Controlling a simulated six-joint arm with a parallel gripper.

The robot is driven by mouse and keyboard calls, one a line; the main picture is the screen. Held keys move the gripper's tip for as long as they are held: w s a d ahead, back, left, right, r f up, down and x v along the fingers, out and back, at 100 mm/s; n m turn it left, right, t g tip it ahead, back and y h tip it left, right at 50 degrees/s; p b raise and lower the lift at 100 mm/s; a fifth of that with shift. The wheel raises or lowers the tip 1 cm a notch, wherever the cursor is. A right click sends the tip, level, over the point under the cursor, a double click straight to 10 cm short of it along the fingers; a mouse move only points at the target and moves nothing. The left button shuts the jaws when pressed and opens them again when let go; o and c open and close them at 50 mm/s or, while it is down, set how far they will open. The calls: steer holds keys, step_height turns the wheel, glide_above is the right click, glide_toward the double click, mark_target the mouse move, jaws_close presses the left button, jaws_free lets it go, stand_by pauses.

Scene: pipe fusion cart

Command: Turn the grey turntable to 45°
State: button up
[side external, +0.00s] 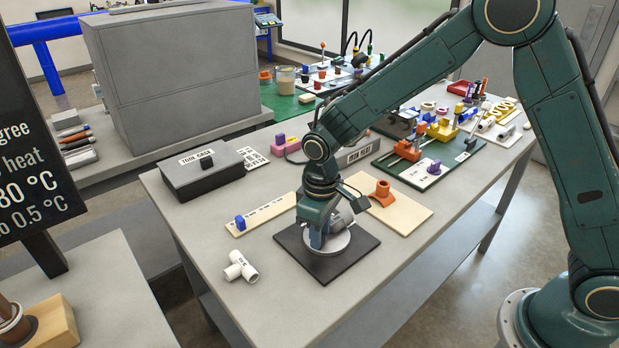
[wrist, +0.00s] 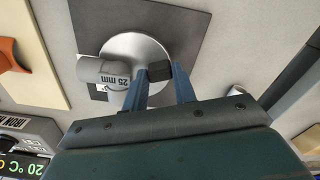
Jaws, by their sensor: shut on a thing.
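The grey turntable (wrist: 135,44) is a round disc on a dark square plate (wrist: 90,22). In the side external view the turntable (side external: 341,242) sits near the front of the bench, partly hidden by my arm. My gripper (wrist: 159,80) is low over the disc, beside the pipe piece, and also shows in the side view (side external: 317,242). It is shut on a small dark block (wrist: 159,71) at the disc's edge. I see no angle marks clearly.
A white tee fitting (side external: 240,267) lies left of the plate. A cream strip with a blue piece (side external: 262,214) and a cream board with an orange saddle (side external: 410,213) lie behind it. A dark tool case (side external: 202,173) stands at the back left.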

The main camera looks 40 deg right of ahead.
mark_target(326, 247)
steer(key=shift+s+d+n, duration=0.15)
steer(key=shift+s+n, duration=0.1)
steer(key=shift+n, duration=0.7)
steer(key=shift+s+d+n, duration=0.15)
steer(key=shift+s+n, duration=0.05)
steer(key=shift+n, duration=0.75)
steer(key=shift+s+n, duration=0.1)
steer(key=shift+n, duration=0.2)
steer(key=o, duration=0.7)
steer(key=shift+r, duration=0.15)
step_height(326, 247, up, 14)
steer(key=shift+f, duration=0.2)
steer(key=shift+d, duration=0.1)
